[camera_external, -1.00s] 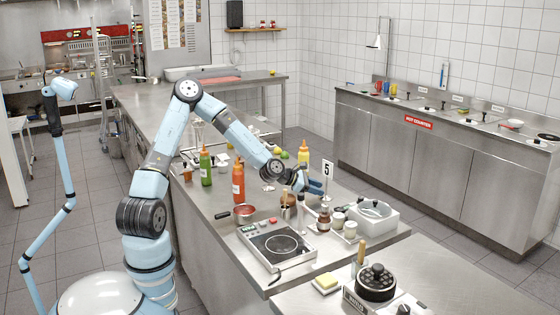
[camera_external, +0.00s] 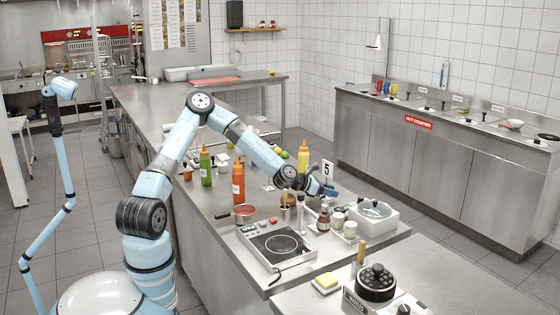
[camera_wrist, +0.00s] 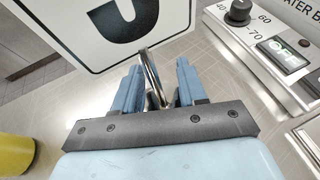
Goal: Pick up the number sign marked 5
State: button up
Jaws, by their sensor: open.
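The number sign marked 5 (camera_external: 328,168) is a white plate with a black digit, standing on the steel counter. In the wrist view its plate (camera_wrist: 90,30) fills the upper left, partly cut off by the frame edge. Its thin metal post (camera_wrist: 152,76) shows between my two blue fingers. My gripper (camera_wrist: 158,82) is open, with a finger on each side of the post and a gap visible to the right finger. In the external view my gripper (camera_external: 329,190) is just below the plate. The sign's foot is hidden.
A white water bath (camera_external: 372,217) with a control panel (camera_wrist: 275,40) stands close on the right. Small jars (camera_external: 338,221) and a brown bottle (camera_external: 323,219) stand in front. A yellow bottle (camera_external: 303,160) is behind on the left. An induction hob (camera_external: 276,244) lies nearer.

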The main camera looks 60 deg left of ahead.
jog(key=shift+w, duration=0.1)
grip_shut()
dwell(0.3)
dwell(0.4)
